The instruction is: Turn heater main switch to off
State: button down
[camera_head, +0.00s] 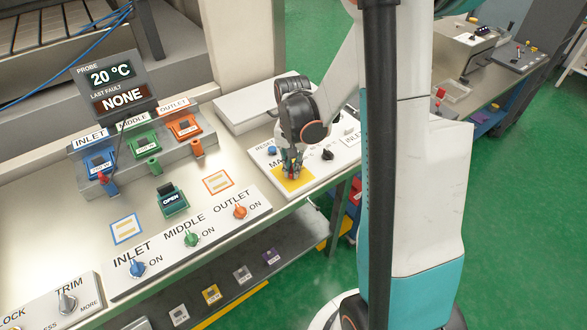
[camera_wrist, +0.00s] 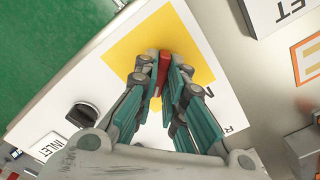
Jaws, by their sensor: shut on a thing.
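The heater main switch has a red handle on a yellow square plate; in the wrist view the red handle (camera_wrist: 162,68) stands between my fingertips, and the yellow plate (camera_wrist: 190,35) lies around it. My gripper (camera_wrist: 160,82) is shut on the red handle, with its teal-padded fingers on both sides. In the head view my gripper (camera_head: 291,168) points down onto the yellow plate (camera_head: 302,181) on the white panel marked "MA...". My fingers hide most of the switch and its markings, so its exact position cannot be told.
A black knob (camera_head: 327,154) sits right of the switch, and a blue button (camera_head: 272,150) is to the left. The INLET, MIDDLE and OUTLET knob panel (camera_head: 165,275) lies in front left. A display (camera_head: 110,88) reads 20 °C and NONE.

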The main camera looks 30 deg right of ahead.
dwell(0.3)
jog(key=shift+n+b, duration=0.4)
jog(key=shift+n, duration=1)
jog(key=shift+n+b, duration=0.35)
jog(key=shift+n, duration=1.05)
jog(key=shift+n+b, duration=0.4)
jog(key=shift+n, duration=1)
